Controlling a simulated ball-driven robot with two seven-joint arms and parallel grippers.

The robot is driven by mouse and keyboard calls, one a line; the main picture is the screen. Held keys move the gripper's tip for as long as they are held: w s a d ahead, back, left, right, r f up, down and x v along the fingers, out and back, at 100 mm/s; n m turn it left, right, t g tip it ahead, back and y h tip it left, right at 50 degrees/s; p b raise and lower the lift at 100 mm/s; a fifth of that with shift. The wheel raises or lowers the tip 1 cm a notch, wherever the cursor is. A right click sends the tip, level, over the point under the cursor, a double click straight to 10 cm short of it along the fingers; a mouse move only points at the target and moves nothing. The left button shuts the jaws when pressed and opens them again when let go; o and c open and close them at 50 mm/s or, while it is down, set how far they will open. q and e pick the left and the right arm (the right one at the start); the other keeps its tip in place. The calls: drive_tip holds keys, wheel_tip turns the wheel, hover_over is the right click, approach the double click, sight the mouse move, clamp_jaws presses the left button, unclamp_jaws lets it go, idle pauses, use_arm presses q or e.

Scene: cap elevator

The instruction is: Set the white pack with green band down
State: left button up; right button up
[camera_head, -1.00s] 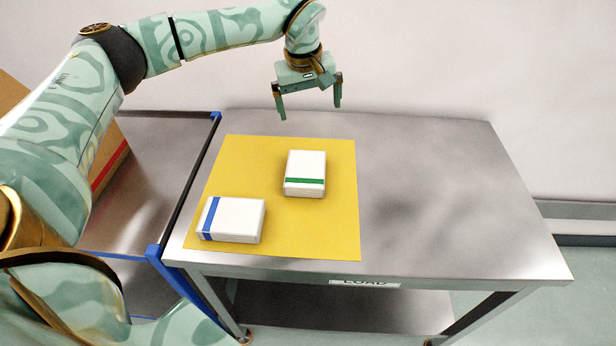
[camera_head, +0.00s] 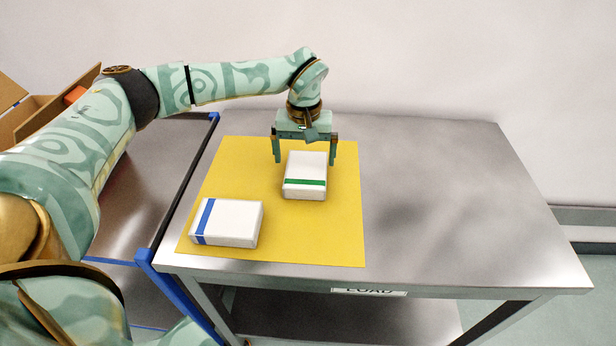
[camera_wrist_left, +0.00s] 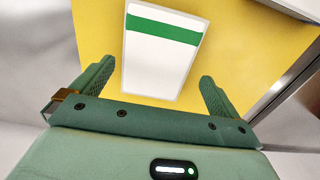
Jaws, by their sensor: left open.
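The white pack with green band (camera_head: 305,172) lies flat on the yellow mat (camera_head: 290,235), near the mat's far right part. It also shows in the left wrist view (camera_wrist_left: 164,62), ahead of the fingers, with its green band toward the top. My left gripper (camera_head: 304,160) is open at the far side of this pack, its two fingers spread wider than the pack. In the left wrist view my left gripper (camera_wrist_left: 155,85) has nothing between its fingertips that I can see it touching. My right gripper is not in view.
A white pack with a blue band (camera_head: 230,222) lies at the mat's near left. The metal table (camera_head: 450,200) is bare to the right. A blue-cornered metal surface (camera_head: 130,200) adjoins on the left, with an open cardboard box (camera_head: 35,115) behind my arm.

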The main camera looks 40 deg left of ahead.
sight(306, 168)
use_arm(q)
drive_tip(key=shift+f, duration=0.4)
drive_tip(key=f+b, duration=0.1)
drive_tip(key=f, duration=0.1)
drive_tip(key=f+b, duration=0.1)
drive_tip(key=f, duration=0.1)
drive_tip(key=shift+w+d+f+b, duration=0.1)
drive_tip(key=shift+d+f+b, duration=0.1)
drive_tip(key=shift+f+b, duration=0.15)
drive_tip(key=shift+r, duration=0.2)
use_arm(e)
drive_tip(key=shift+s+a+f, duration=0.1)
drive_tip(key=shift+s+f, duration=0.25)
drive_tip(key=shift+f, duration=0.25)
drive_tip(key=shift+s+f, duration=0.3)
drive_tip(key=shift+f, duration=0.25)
use_arm(q)
drive_tip(key=c, duration=1.1)
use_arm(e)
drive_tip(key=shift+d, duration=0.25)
use_arm(q)
drive_tip(key=shift+r, duration=0.15)
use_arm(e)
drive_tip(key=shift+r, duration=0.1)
